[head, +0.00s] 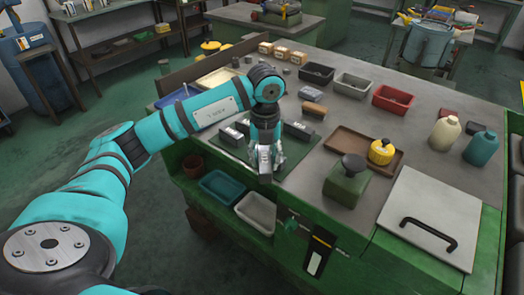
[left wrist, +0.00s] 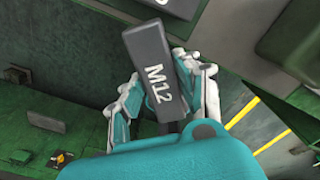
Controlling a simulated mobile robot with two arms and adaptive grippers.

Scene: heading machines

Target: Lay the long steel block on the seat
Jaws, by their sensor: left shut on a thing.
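My left gripper (head: 266,172) is over the front edge of the green bench, fingers pointing down. In the left wrist view the gripper (left wrist: 165,95) is shut on a long dark grey steel block marked M12 (left wrist: 155,75). The block lies between the two fingers and sticks out past them; in the head view little of it shows. Other grey steel blocks lie on a dark green mat just behind the gripper, one to the left (head: 231,136) and one to the right (head: 298,131). I cannot tell which surface is the seat. My right gripper is not in view.
A brown tray (head: 340,141) with a yellow-topped item and a green block with a black knob (head: 347,180) stand to the right. A pale lid with a black handle (head: 428,215) is at front right. Grey, red and black bins stand behind. Bins (head: 221,186) sit on the shelf below.

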